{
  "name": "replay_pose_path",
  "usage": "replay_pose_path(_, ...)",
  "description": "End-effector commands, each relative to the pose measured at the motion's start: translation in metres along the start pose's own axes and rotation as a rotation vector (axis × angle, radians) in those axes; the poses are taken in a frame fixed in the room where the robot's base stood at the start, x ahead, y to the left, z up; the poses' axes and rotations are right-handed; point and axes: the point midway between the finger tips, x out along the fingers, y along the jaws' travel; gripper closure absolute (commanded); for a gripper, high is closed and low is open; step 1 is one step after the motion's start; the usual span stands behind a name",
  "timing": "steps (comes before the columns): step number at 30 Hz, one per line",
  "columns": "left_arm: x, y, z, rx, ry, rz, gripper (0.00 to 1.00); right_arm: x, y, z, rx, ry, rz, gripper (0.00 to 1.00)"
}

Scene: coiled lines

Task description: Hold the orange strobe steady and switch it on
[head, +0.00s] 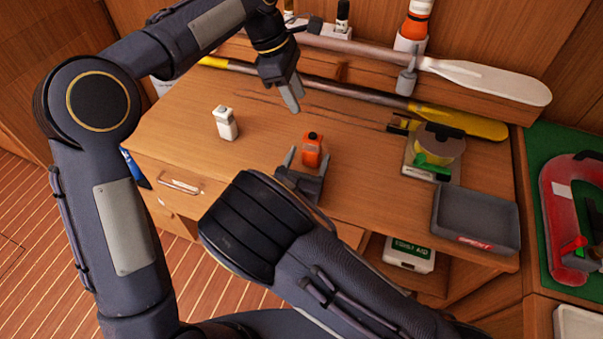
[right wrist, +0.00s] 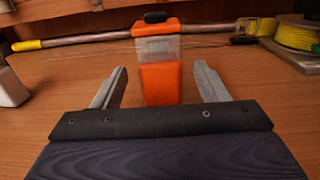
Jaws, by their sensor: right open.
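The orange strobe (head: 311,153) stands upright on the wooden desk, with a black switch or cap on top. In the right wrist view the strobe (right wrist: 160,82) shows a clear band above its orange lower body. My right gripper (head: 307,161) is open and low over the desk. Its fingers (right wrist: 160,84) lie to either side of the strobe with a gap on each side, not touching it. My left gripper (head: 290,94) hangs above the desk, behind the strobe and a little left of it, pointing down. Its fingers look close together, and I cannot tell whether they are shut.
A small white bottle-like item (head: 226,125) stands to the left. A grey tray (head: 476,218) and a yellow line spool (head: 437,146) are at the right. Paddles (head: 350,95) lie along the back. An orange-and-white canister (head: 415,25) stands behind. The desk around the strobe is clear.

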Motion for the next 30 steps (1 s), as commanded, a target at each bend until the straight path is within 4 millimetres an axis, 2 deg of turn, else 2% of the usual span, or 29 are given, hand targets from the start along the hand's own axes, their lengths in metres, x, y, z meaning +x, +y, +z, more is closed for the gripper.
replay_pose_path(3, 0.000, 0.000, 0.000, 0.000, 0.000, 0.000, 0.64, 0.022, -0.001, 0.000, 0.001, 0.000, -0.004, 0.33)
replay_pose_path(9, 0.000, 0.000, 0.000, 0.000, 0.000, 0.000, 0.64, 0.044, 0.000, 0.000, 0.001, 0.000, -0.002, 0.33)
replay_pose_path(21, 0.000, 0.000, 0.000, 0.000, 0.000, 0.000, 0.64, 0.050, 0.000, 0.000, 0.000, 0.000, -0.001, 0.33)
replay_pose_path(30, 0.000, 0.000, 0.000, 0.000, 0.000, 0.000, 0.64, 0.050, 0.000, 0.000, 0.001, 0.000, -0.001, 0.72)
